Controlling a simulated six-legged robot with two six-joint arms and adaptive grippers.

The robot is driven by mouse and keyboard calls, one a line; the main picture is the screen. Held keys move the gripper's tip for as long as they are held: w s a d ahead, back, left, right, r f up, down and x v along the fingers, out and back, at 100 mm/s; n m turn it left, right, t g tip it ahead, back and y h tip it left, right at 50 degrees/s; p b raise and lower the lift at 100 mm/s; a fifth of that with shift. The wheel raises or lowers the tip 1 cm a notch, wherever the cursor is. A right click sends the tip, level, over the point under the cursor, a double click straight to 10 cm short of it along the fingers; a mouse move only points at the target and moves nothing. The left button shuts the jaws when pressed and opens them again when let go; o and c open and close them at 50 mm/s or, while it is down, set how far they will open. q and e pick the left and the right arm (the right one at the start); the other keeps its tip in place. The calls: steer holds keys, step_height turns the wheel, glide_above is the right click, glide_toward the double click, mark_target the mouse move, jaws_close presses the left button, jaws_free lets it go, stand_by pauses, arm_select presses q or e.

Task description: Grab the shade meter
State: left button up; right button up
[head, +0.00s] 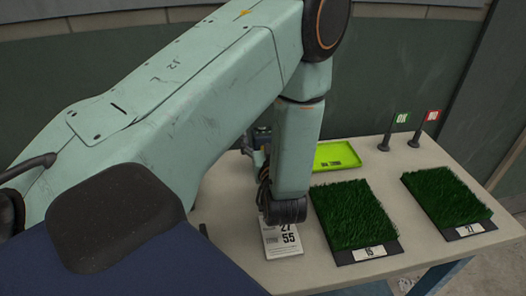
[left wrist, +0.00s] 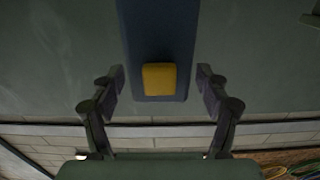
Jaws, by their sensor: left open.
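The wrist view shows a dark blue upright body with a yellow block (left wrist: 158,78) on it, which I take to be the shade meter. It lies between the open fingers of my left gripper (left wrist: 160,84), with a gap on each side. I cannot tell how far ahead of the fingertips it is. In the head view a small dark device (head: 262,134) shows partly behind my left forearm, probably the same thing. My left wrist hangs over the table there, and its fingers are mostly hidden. My right gripper is not in view.
A white card (head: 282,246) reading 55 lies by my wrist. Two turf samples (head: 352,212) (head: 445,194) lie to the right. A lime-green tray (head: 336,155) is behind, with green (head: 402,118) and red (head: 432,116) flags beside it. A dark wall stands behind the table.

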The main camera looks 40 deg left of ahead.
arm_select(q)
steer(key=shift+w+a, duration=0.15)
steer(key=shift+a, duration=0.05)
steer(key=shift+d+r, duration=0.15)
steer(key=shift+r, duration=0.15)
steer(key=shift+a+f, duration=0.2)
steer(key=c, duration=0.3)
steer(key=shift+d+r, duration=0.15)
steer(key=c, duration=1)
jaws_close()
